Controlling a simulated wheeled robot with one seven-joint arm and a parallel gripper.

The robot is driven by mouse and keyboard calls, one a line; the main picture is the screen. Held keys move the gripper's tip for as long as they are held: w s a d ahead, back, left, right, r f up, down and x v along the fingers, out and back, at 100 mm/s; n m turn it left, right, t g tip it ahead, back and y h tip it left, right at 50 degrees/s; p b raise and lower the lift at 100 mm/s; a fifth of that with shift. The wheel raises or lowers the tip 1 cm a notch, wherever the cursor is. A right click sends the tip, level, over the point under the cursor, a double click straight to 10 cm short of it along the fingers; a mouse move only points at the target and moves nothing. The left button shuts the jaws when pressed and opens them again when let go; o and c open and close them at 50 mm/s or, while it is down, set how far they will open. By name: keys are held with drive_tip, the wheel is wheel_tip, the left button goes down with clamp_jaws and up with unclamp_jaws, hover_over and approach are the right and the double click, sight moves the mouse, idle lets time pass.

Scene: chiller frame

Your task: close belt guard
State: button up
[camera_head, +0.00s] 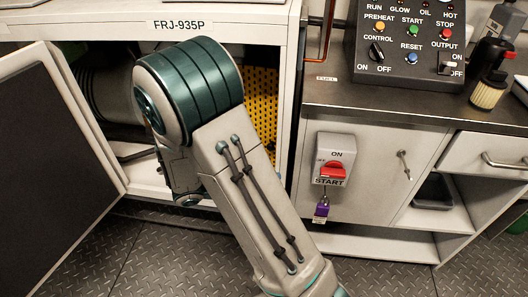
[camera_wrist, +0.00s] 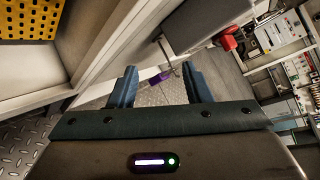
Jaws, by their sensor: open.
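A yellow perforated panel, which looks like the belt guard (camera_head: 262,112), shows inside the open cabinet, just right of my arm. My arm hides part of it, so I cannot tell how far it stands open. It also shows at the top left of the wrist view (camera_wrist: 30,20). My gripper (camera_wrist: 160,72) is open, with two blue fingers apart and nothing held between them. It points away from the yellow panel, past the cabinet's edge. In the head view my arm hides the fingers.
The cabinet door (camera_head: 55,135) stands open at the left. A white frame post (camera_head: 290,100) borders the opening on the right. Beside it, a red START switch (camera_head: 334,170) with a purple padlock (camera_head: 321,209) is on the counter's front. A control box (camera_head: 410,45) stands on the counter.

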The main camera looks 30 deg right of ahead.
sight(269, 148)
drive_tip(key=w+a+f+n+t+h+b, duration=0.1)
drive_tip(key=w+a+f+n+t, duration=0.25)
drive_tip(key=n, duration=0.35)
drive_tip(key=w+a+f+n+t+h, duration=0.1)
drive_tip(key=w+a+f+n+t, duration=0.1)
drive_tip(key=w+n+t, duration=0.3)
drive_tip(key=shift+n+g, duration=0.35)
drive_tip(key=shift+n, duration=0.25)
drive_tip(key=b+x, duration=0.3)
drive_tip(key=x, duration=1.1)
drive_tip(key=shift+s, duration=0.2)
